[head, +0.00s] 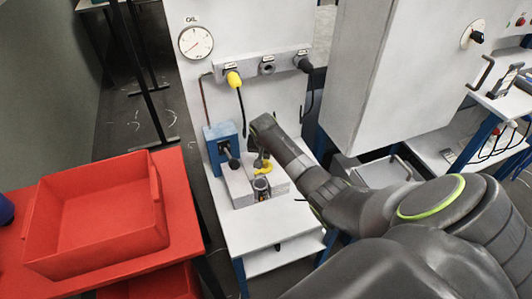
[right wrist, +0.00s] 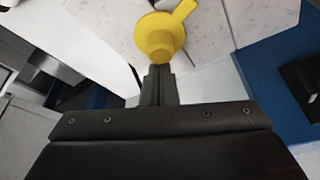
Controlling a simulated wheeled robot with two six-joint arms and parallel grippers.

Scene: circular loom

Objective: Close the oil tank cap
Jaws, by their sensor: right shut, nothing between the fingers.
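The yellow oil tank cap (head: 263,169) is at the white block (head: 240,188) on the small white table. In the right wrist view the cap (right wrist: 160,38) is a round yellow piece with a tab reaching up to the right. My right gripper (head: 260,159) comes down from above at the cap. In the right wrist view its fingers (right wrist: 158,84) are together and empty, with their tips at the cap's lower edge; I cannot tell whether they touch. A small grey cylinder (head: 261,188) stands in front of the cap. My left gripper is not in view.
A blue device (head: 221,143) with a black handle stands left of the cap. A red bin (head: 90,253) stands on the red table at left. The small table's front (head: 265,230) is clear.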

